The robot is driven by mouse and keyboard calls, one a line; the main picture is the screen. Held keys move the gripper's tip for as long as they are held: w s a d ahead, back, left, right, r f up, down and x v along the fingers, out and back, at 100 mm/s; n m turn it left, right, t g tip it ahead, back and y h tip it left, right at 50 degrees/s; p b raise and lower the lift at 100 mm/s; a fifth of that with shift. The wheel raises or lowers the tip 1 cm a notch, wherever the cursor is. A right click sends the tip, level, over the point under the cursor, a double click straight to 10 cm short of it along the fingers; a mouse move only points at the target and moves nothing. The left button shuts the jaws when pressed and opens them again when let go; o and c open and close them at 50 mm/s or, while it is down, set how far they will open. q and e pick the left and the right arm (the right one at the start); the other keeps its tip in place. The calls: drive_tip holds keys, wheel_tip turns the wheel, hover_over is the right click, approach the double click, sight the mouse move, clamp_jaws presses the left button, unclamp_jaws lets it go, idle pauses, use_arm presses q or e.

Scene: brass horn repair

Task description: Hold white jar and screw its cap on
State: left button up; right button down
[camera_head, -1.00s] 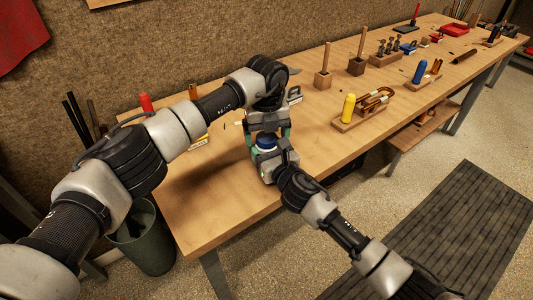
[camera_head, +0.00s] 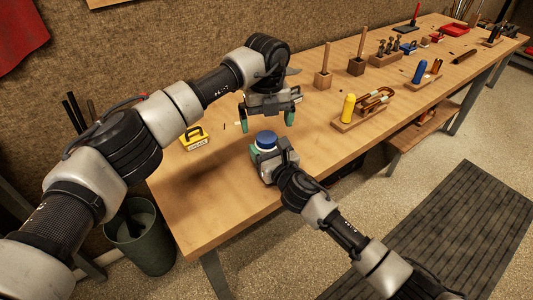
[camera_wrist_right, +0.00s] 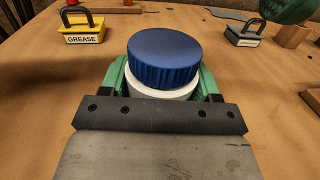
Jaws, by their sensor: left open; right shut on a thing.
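The white jar (camera_wrist_right: 160,93) is between the green fingers of my right gripper (camera_head: 262,158), which is shut on it near the bench's front edge. The ribbed blue cap (camera_wrist_right: 164,58) sits on top of the jar and looks level; it also shows in the head view (camera_head: 265,140). A band of white jar shows beneath the cap; the lower jar is hidden by my right gripper. My left gripper (camera_head: 266,121) is open and empty, above and behind the cap, clear of it. A green fingertip of it shows at the top right of the right wrist view.
A yellow block labelled GREASE (camera_wrist_right: 82,28) with a dark handle stands at the left. A grey handled block (camera_wrist_right: 242,36) is at the back right in the wrist view. Bare bench surrounds the jar.

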use_arm(q)
wheel_tip(320, 180, up, 12)
idle(0.5)
use_arm(e)
drive_tip(key=shift+c, duration=0.8)
unclamp_jaws()
use_arm(q)
drive_tip(key=shift+r+p, duration=0.3)
use_arm(e)
drive_tip(key=v, duration=1)
drive_tip(key=shift+s+d+f, duration=0.1)
drive_tip(key=shift+s+d, duration=0.1)
drive_tip(key=shift+s, duration=0.15)
